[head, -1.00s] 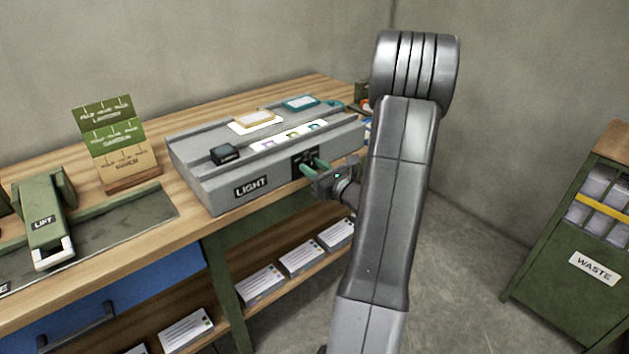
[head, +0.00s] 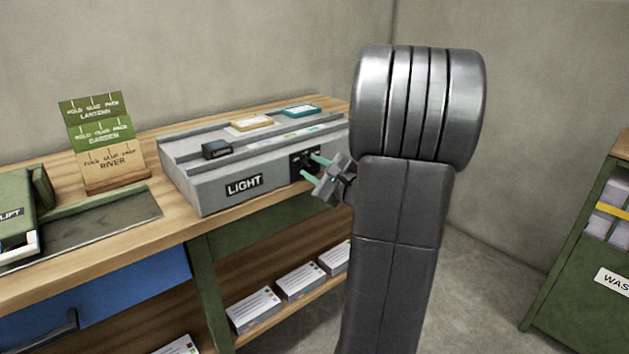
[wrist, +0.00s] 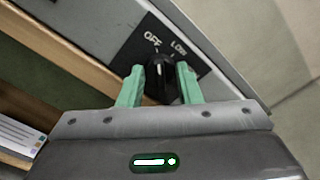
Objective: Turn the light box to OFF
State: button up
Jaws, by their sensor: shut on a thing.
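The grey light box (head: 222,186), labelled LIGHT, stands on the wooden bench. Its front has a black dial plate (head: 297,158) with a black knob (wrist: 160,80). In the wrist view the plate reads OFF and LOW at the upper edge, and the knob points up toward the gap near OFF; its exact setting is hard to tell. My gripper (wrist: 160,85) has its green fingers on either side of the knob, shut on it. In the head view my gripper (head: 315,168) is rolled at a slant at the box front. The box's top strip looks dull, not glowing.
A dark block (head: 216,149), a tan-framed piece (head: 251,123) and a teal piece (head: 300,111) lie on the box. A card stand (head: 112,160) is at left. Stacks of cards (head: 253,311) sit on the shelf below. A green waste bin (head: 577,270) stands right.

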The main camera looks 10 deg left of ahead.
jog(key=shift+f+n+b, duration=0.1)
jog(key=shift+n+b, duration=0.35)
jog(key=shift+n, duration=0.05)
jog(key=o, duration=0.9)
jog(key=shift+o, duration=0.2)
jog(key=shift+d, duration=0.1)
jog(key=p+v, duration=0.2)
jog(key=v, duration=1.1)
jog(key=shift+s+d, duration=0.2)
jog(key=shift+s, duration=0.05)
jog(key=b+x, duration=0.2)
jog(key=x, duration=1.1)
jog(key=shift+w+a, duration=0.25)
jog(key=shift+a, duration=0.05)
